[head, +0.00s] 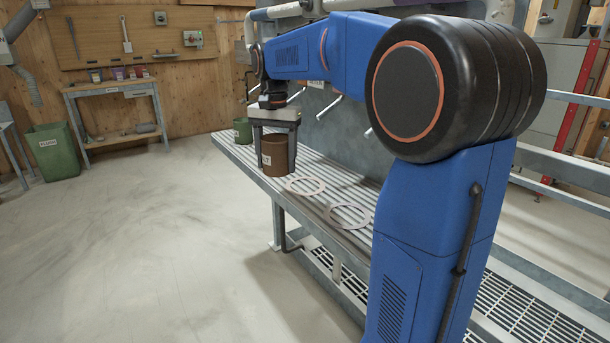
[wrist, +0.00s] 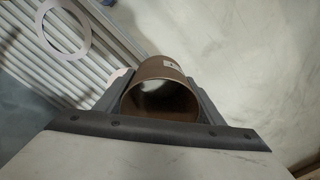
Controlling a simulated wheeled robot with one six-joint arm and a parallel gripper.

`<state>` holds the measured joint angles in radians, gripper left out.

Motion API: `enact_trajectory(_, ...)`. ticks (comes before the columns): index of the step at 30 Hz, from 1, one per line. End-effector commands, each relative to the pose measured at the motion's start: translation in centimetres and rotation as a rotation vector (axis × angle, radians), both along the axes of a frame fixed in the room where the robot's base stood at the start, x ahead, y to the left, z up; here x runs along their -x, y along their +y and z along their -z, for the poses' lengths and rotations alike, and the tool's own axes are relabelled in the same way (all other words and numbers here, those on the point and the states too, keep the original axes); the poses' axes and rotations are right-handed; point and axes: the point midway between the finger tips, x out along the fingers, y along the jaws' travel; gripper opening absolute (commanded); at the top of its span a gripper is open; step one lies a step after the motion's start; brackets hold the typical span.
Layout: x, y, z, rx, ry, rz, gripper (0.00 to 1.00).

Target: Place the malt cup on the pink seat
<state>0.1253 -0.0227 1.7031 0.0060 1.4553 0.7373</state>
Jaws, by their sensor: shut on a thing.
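The brown malt cup (head: 274,157) hangs upright in my gripper (head: 278,165), its pale label partly covered by a finger. My gripper is shut on the cup, one finger on each side, near the front edge of the slatted bench. In the wrist view the cup (wrist: 160,99) shows its open mouth between both fingers (wrist: 158,105). Two flat pale rings lie on the bench: a farther ring (head: 303,194) just right of the cup and a nearer ring (head: 345,227). Their tints are faint, so I cannot tell surely which is the pink seat. One ring (wrist: 87,36) shows upper left in the wrist view.
A green cup (head: 242,131) stands on the bench's far end, behind my gripper. A grey panel with pegs (head: 333,109) rises behind the bench (head: 235,152). Open floor (head: 150,240) lies to the left. A green bin (head: 52,152) and a small table (head: 118,90) stand by the wall.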

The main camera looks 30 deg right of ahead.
Motion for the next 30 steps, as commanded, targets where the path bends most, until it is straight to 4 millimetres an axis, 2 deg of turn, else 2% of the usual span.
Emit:
enact_trajectory(3,-0.1,-2.6,0.0,0.0,0.0,0.006,0.39)
enact_trajectory(14,-0.3,-9.2,0.0,0.0,0.0,0.004,0.39)
enact_trajectory(18,-0.2,-9.0,2.0,-0.001,0.002,0.0,0.39)
enact_trajectory(26,-0.3,-9.0,3.6,0.0,0.001,0.0,0.39)
enact_trajectory(30,-0.3,-9.0,5.2,-0.001,0.003,0.0,0.39)
